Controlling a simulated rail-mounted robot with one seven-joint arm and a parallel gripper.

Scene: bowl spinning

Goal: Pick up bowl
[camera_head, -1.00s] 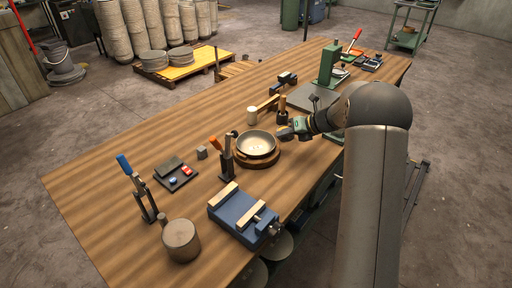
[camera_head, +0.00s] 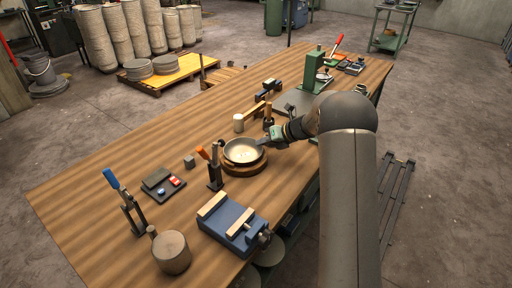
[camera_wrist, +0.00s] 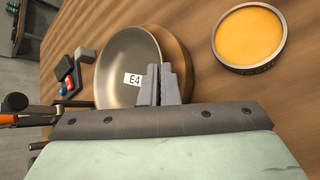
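The grey metal bowl (camera_head: 243,150) is at the round wooden stand (camera_head: 245,168) near the middle of the bench. In the wrist view the bowl (camera_wrist: 120,65) shows its inside and a white label reading E4, with part of the stand (camera_wrist: 172,48) beside it. My gripper (camera_head: 262,143) is at the bowl's right rim. In the wrist view its two fingers (camera_wrist: 162,84) are close together, one on each side of the rim, shut on the bowl's wall. Whether the bowl still touches the stand cannot be told.
A clamp with an orange handle (camera_head: 213,168) stands close left of the bowl. In the wrist view, a round tin with orange content (camera_wrist: 249,36) lies right.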

